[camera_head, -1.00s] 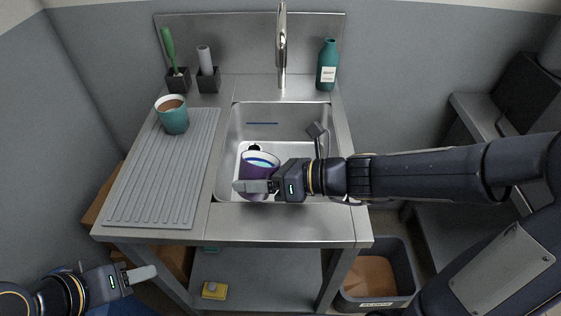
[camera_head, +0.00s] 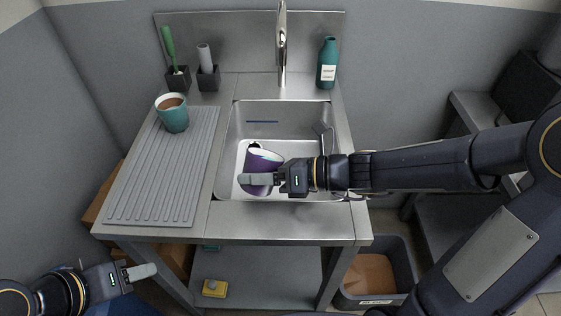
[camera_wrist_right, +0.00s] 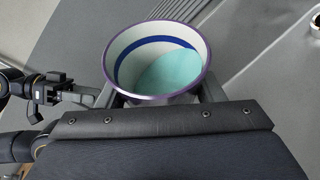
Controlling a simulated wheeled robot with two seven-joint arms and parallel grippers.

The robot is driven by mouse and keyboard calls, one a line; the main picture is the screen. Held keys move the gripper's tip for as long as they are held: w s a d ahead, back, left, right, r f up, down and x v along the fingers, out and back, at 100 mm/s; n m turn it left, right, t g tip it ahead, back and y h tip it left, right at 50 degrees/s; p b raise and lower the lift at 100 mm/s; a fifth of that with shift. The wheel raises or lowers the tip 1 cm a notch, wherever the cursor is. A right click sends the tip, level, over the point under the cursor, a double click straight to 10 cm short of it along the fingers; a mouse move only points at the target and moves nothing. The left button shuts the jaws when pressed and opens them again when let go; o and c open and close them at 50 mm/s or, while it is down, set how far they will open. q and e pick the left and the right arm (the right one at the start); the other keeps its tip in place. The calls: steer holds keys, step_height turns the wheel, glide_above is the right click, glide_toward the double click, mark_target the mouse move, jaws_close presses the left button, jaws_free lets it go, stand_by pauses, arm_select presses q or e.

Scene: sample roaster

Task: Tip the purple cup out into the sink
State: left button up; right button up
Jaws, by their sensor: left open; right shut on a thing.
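In the right wrist view the cup (camera_wrist_right: 154,94) shows a white inside with a dark blue band and teal liquid lying against one side. No stream shows leaving the cup. My left gripper (camera_head: 140,272) is open and empty, low at the left in front of the counter.
A teal cup with brown contents (camera_head: 173,119) stands on the ribbed drainboard (camera_head: 165,175) left of the sink. The faucet (camera_head: 282,45), a teal bottle (camera_head: 327,64) and two dark brush holders (camera_head: 208,79) stand behind. A bin (camera_head: 381,285) is below right.

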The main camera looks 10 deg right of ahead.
mark_target(266, 155)
steer(key=shift+w+d+r+m+y+p, duration=0.2)
steer(key=shift+r+m+y+p, duration=0.25)
steer(key=shift+m, duration=0.15)
stand_by(0.5)
steer(key=shift+f+m+y+b, duration=0.3)
steer(key=shift+m+b, duration=0.2)
steer(key=shift+m, duration=0.2)
stand_by(0.6)
steer(key=shift+r+m+g+y, duration=0.3)
steer(key=shift+r+m, duration=0.1)
steer(key=shift+m, duration=0.3)
stand_by(0.7)
steer(key=shift+w+d+f+m+y+b, duration=0.15)
steer(key=shift+f+m+y+b, duration=0.2)
steer(key=shift+m+b, duration=0.45)
stand_by(0.5)
steer(key=shift+w+d+r+m+y+p, duration=0.15)
steer(key=shift+w+r+m+p, duration=0.2)
steer(key=shift+p, duration=0.45)
steer(key=shift+d+r+m+y+p, duration=0.1)
steer(key=shift+r+m+p, duration=0.1)
steer(key=shift+r+p, duration=0.45)
steer(key=shift+w+d+r+m+y+p, duration=0.15)
steer(key=shift+w+r+m+p, duration=0.1)
steer(key=shift+p, duration=0.75)
steer(key=shift+w+d+r+m+p, duration=0.1)
steer(key=shift+m+p, duration=0.5)
steer(key=shift+p, duration=0.25)
